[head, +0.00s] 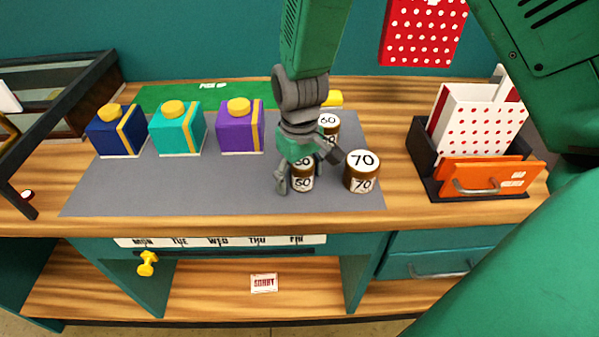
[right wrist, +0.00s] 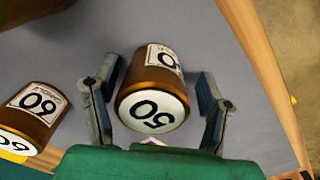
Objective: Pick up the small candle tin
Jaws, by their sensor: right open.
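Three brown candle tins with white numbered lids stand on the grey mat. The smallest, marked 50 (head: 302,181), is at the mat's front, partly hidden by my right gripper (head: 308,173). The tin marked 60 (head: 329,122) is behind it, and the larger tin marked 70 (head: 362,173) is to its right. In the right wrist view my right gripper (right wrist: 156,85) is open, with one finger on each side of the 50 tin (right wrist: 152,95). Gaps show between both fingers and the tin. The 60 tin (right wrist: 37,110) is outside the left finger there. My left gripper is not in view.
Navy (head: 116,132), teal (head: 178,130) and purple (head: 239,127) boxes with yellow tops stand on the left of the grey mat (head: 200,190). The mat's front left is clear.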

